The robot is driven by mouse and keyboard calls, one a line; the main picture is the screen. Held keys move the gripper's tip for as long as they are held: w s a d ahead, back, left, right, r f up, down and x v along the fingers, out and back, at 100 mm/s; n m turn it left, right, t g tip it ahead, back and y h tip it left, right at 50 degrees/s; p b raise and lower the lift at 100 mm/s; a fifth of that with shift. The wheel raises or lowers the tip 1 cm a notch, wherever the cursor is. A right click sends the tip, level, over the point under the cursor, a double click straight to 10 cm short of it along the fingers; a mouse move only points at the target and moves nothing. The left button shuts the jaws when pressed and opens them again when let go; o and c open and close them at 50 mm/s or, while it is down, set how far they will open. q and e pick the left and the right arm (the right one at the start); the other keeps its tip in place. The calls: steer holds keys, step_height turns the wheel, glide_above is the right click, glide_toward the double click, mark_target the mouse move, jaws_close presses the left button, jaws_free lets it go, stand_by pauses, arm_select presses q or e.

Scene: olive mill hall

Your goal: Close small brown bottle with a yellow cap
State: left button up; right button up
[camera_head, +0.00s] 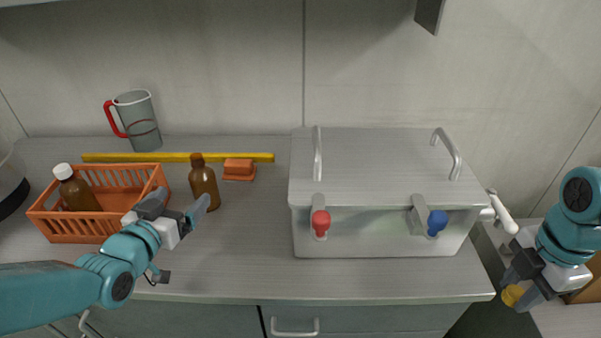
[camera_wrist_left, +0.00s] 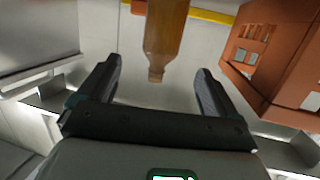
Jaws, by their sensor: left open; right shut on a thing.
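The small brown bottle (camera_head: 203,186) stands upright on the counter, right of the orange crate, with no cap on its neck. In the left wrist view the bottle (camera_wrist_left: 165,30) appears inverted, its neck pointing toward the space between my fingers. My left gripper (camera_head: 178,204) is open and empty, just left of and in front of the bottle, apparently not touching it. The yellow cap (camera_head: 512,295) is at the far right, held in my right gripper (camera_head: 522,283), which is shut on it. The fingers partly hide the cap.
An orange crate (camera_head: 77,230) holds another brown bottle with a white cap (camera_head: 63,171). Behind are a yellow bar (camera_head: 125,157), orange block (camera_head: 239,167) and red-handled jug (camera_head: 139,120). A metal box with red and blue taps (camera_head: 385,232) stands right; counter between is clear.

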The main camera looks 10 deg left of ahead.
mark_target(196, 184)
steer(key=shift+s+r, duration=0.1)
steer(key=shift+s, duration=0.15)
arm_select(q)
steer(key=w, duration=0.3)
steer(key=w+f, duration=0.1)
steer(key=w, duration=0.2)
steer(key=shift+w+a+f+p, duration=0.1)
steer(key=shift+w+a+p, duration=0.05)
steer(key=shift+p, duration=0.15)
arm_select(e)
steer(key=shift+r, duration=0.3)
arm_select(q)
steer(key=w, duration=0.2)
steer(key=w+f+p, duration=0.1)
steer(key=w, duration=0.2)
steer(key=shift+a, duration=0.2)
arm_select(e)
steer(key=shift+r, duration=0.5)
